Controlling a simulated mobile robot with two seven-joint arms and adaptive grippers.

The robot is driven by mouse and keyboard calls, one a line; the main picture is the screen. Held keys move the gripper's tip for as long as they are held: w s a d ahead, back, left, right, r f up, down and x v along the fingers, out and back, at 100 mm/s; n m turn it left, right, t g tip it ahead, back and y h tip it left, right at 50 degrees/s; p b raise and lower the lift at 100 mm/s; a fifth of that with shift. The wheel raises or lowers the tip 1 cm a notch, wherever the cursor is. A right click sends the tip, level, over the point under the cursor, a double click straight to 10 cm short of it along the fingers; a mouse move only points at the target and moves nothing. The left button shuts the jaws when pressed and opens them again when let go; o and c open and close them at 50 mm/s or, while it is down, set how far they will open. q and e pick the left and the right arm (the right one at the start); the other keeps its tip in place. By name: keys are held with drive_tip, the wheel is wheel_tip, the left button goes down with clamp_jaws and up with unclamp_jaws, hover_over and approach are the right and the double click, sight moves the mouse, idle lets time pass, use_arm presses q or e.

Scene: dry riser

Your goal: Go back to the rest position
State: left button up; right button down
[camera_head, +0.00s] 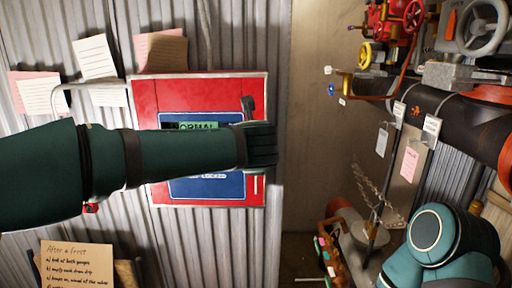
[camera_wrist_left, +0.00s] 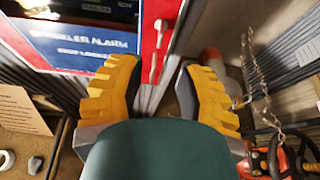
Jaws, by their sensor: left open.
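My left arm reaches across a red alarm box (camera_head: 160,95) on the corrugated wall in the head view. The box has a blue panel (camera_head: 208,188), partly hidden behind my arm. In the left wrist view, the yellow fingers of my left gripper (camera_wrist_left: 160,85) are apart with nothing between them. The red box edge (camera_wrist_left: 150,18) and a small pale handle (camera_wrist_left: 158,48) lie beyond the fingers. The blue panel (camera_wrist_left: 75,40) reads "SPRINKLER ALARM". A teal link of my right arm shows at lower right in the head view; its gripper is out of view.
Paper notes (camera_head: 95,57) hang on the wall at upper left, and a card (camera_head: 76,265) is at lower left. Pipes (camera_head: 440,105) with a red valve (camera_head: 412,15) and a grey handwheel (camera_head: 482,25) fill the right side. A chain (camera_head: 375,190) hangs there.

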use_arm(q)
drive_tip(key=shift+s+r, duration=0.1)
drive_tip(key=shift+s, duration=0.25)
drive_tip(key=s+a+f+m+g+h, duration=0.15)
drive_tip(key=a+f+m, duration=0.25)
drive_tip(key=f+m, duration=0.95)
drive_tip(key=s+a+f+m+g, duration=0.1)
drive_tip(key=a+f+m+g, duration=0.35)
drive_tip(key=f, duration=1.65)
drive_tip(key=s+f+m+g+h, duration=0.1)
drive_tip(key=s+f+m+g, duration=0.2)
drive_tip(key=s+f+m, duration=0.5)
drive_tip(key=s+a+f+m+g+h, duration=0.1)
drive_tip(key=s+f+m+g, duration=0.1)
drive_tip(key=s+f+m, duration=0.6)
drive_tip(key=s+f, duration=0.3)
drive_tip(key=s, duration=0.4)
drive_tip(key=shift+s+a+g, duration=0.2)
drive_tip(key=shift+s+g, duration=0.15)
drive_tip(key=shift+g, duration=0.05)
